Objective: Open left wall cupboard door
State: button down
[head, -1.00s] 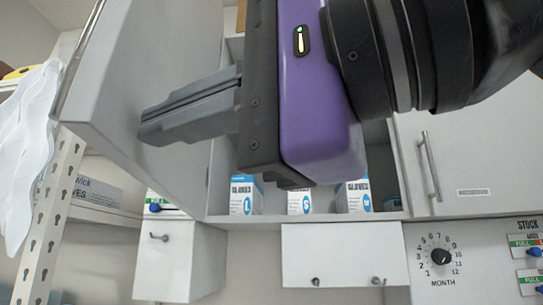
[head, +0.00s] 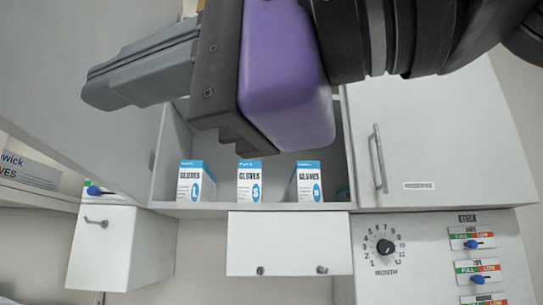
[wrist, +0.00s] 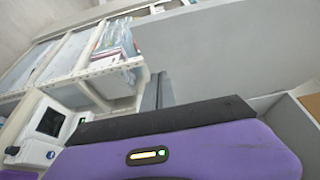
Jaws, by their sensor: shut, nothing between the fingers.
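The left wall cupboard door (head: 50,85) stands swung open at the upper left, its inner face toward my gripper. In the wrist view the grey-white door panel (wrist: 215,45) spans the upper right. My gripper (head: 90,92) has a purple body and grey fingers. It is shut and empty, in front of the open cupboard, with its fingertips pointing left across the door's inner face. I cannot tell whether they touch. The fingers also show in the wrist view (wrist: 157,92). The door's handle is not in view.
Inside the cupboard stand three glove boxes, left (head: 196,182), middle (head: 250,182) and right (head: 306,182). The right cupboard door (head: 440,130) is shut. Below are a white flap (head: 290,243), a small cabinet (head: 110,250) and a dial (head: 385,247). Shelving (wrist: 85,72) stands beyond the door.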

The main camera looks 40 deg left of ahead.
jog(key=s+d+b, duration=0.1)
jog(key=s+d, duration=0.3)
jog(key=d, duration=0.4)
jog(key=shift+s+d, duration=0.2)
jog(key=shift+d, duration=0.05)
